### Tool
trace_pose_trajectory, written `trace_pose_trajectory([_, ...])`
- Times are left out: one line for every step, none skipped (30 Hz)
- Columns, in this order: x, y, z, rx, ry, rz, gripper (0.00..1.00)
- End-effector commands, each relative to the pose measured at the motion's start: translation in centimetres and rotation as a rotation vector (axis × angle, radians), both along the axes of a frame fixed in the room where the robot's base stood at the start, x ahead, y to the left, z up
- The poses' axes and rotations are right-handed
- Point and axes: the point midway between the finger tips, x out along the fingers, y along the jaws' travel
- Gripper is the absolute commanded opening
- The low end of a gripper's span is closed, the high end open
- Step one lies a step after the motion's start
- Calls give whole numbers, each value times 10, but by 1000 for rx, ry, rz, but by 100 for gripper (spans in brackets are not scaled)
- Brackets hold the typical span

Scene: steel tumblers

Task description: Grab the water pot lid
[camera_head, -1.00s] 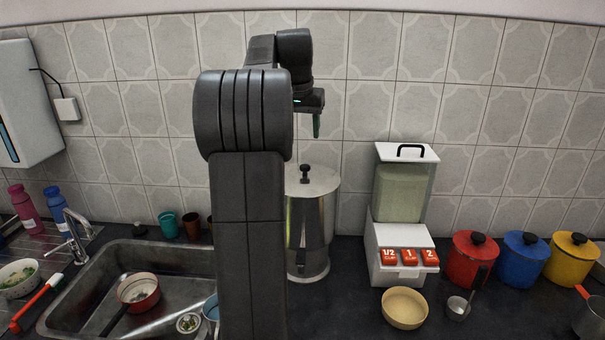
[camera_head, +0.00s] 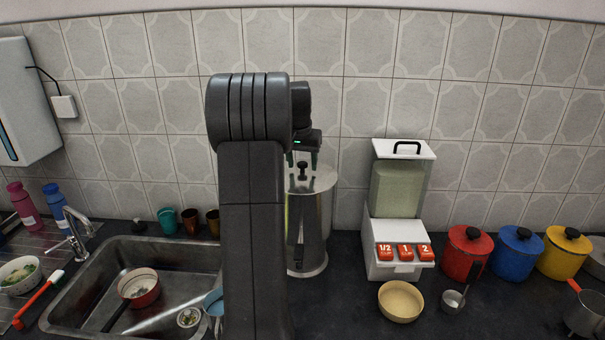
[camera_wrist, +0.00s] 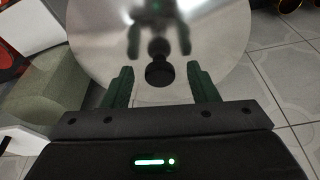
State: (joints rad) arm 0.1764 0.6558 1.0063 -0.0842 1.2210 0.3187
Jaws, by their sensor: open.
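The water pot (camera_head: 312,235) is a tall steel cylinder standing on the counter against the tiled wall. Its lid (camera_head: 322,180) is round and shiny with a black knob (camera_head: 302,168) on top. My gripper (camera_head: 302,158) is open just above the lid, with its fingers pointing down around the knob's level. In the wrist view the lid (camera_wrist: 215,45) fills the upper middle. The knob (camera_wrist: 160,72) shows between and slightly beyond the fingertips of my gripper (camera_wrist: 160,75), with a gap on each side. My arm hides the pot's left part in the head view.
A white rice dispenser (camera_head: 398,215) stands right of the pot, with a yellow bowl (camera_head: 400,302) in front. Red (camera_head: 467,254), blue (camera_head: 518,256) and yellow (camera_head: 563,252) pots are farther right. The sink (camera_head: 95,265) is at the left. The wall is close behind the pot.

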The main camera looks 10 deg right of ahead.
Motion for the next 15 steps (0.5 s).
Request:
trace_pose_trajectory([0, 0, 0, 0, 0, 0, 53])
trace_pose_trajectory([0, 0, 0, 0, 0, 0, 53])
trace_pose_trajectory([0, 0, 0, 0, 0, 0, 53])
trace_pose_trajectory([0, 0, 0, 0, 0, 0, 53])
trace_pose_trajectory([0, 0, 0, 0, 0, 0, 53])
trace_pose_trajectory([0, 0, 0, 0, 0, 0, 48])
trace_pose_trajectory([0, 0, 0, 0, 0, 0, 42])
trace_pose_trajectory([0, 0, 0, 0, 0, 0, 36])
trace_pose_trajectory([0, 0, 0, 0, 0, 0, 28])
trace_pose_trajectory([0, 0, 0, 0, 0, 0, 22])
trace_pose_trajectory([0, 0, 0, 0, 0, 0, 16])
trace_pose_trajectory([0, 0, 0, 0, 0, 0, 8])
trace_pose_trajectory([0, 0, 0, 0, 0, 0, 3])
trace_pose_trajectory([0, 0, 0, 0, -1, 0, 3])
trace_pose_trajectory([0, 0, 0, 0, -1, 0, 3])
